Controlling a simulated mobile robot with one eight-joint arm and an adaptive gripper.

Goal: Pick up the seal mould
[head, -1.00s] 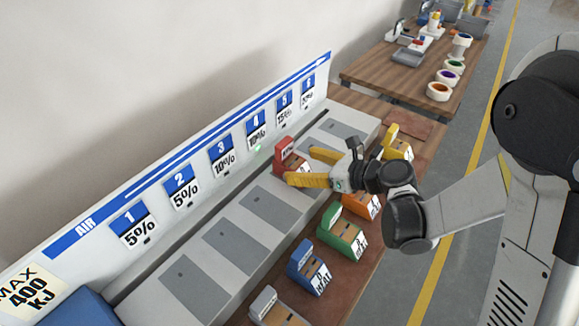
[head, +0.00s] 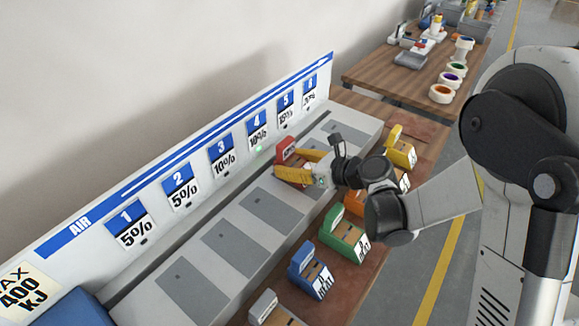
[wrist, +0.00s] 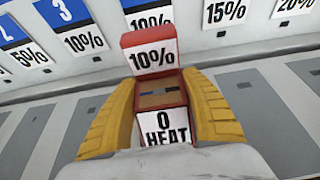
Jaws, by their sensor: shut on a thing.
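The red seal mould (head: 286,149) stands upright on the light sloping bench at the station marked 4, 10%. In the wrist view, the mould (wrist: 150,52) shows "10%" on its raised back and "0 HEAT" on its front. My gripper (head: 302,167) has its yellow fingers on either side of the mould. In the wrist view, the gripper (wrist: 160,98) is shut on it, one finger against each side. The fingers hide much of its lower part in the head view, and I cannot tell whether it is lifted.
Green (head: 344,240), blue (head: 311,275) and yellow (head: 400,150) blocks, among others, stand on the brown ledge in front. The numbered panel (head: 190,178) rises close behind the mould. Grey plates (head: 272,208) on the bench are bare. A green light (head: 258,149) glows at station 4.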

